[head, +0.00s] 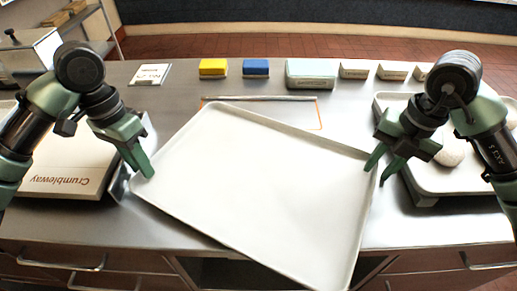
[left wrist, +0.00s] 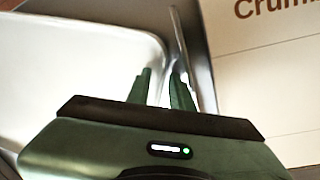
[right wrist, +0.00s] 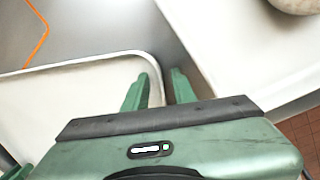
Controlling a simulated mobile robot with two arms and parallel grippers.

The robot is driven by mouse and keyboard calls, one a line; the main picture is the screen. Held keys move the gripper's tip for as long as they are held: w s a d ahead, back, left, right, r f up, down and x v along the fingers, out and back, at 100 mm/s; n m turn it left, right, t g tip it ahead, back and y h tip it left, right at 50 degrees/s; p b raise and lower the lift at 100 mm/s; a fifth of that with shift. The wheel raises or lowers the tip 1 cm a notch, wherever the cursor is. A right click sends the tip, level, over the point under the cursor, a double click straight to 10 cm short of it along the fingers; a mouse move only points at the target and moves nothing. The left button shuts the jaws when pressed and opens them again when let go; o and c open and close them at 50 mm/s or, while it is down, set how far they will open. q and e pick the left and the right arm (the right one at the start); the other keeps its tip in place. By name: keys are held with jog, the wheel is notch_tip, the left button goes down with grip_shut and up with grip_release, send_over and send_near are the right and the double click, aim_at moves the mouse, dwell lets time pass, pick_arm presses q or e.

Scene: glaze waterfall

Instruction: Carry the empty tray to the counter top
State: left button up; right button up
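The empty white tray (head: 255,185) has a raised rim and is turned at an angle over the middle of the grey counter top (head: 180,110). Its near corner reaches past the counter's front edge. I cannot tell whether its underside touches the counter. My left gripper (head: 146,168) is at its left rim; in the left wrist view the fingers (left wrist: 160,85) stand close together on both sides of the rim. My right gripper (head: 380,168) is at its right rim near the far corner; the right wrist view shows the fingers (right wrist: 160,85) astride that rim.
A box marked Crumbleway (head: 70,165) lies left of the tray. Another pale tray (head: 440,180) with round lumps is close on the right. Behind are an orange-outlined area (head: 318,112), a yellow block (head: 213,67), a blue block (head: 256,67) and a pale green box (head: 310,72).

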notch_tip(320, 180, up, 25)
jog(key=d+p, duration=0.1)
jog(key=p, duration=1.2)
jog(key=shift+s+d+p, duration=0.25)
jog(key=shift+s+p, duration=0.1)
jog(key=shift+s, duration=0.1)
jog(key=shift+r, duration=0.15)
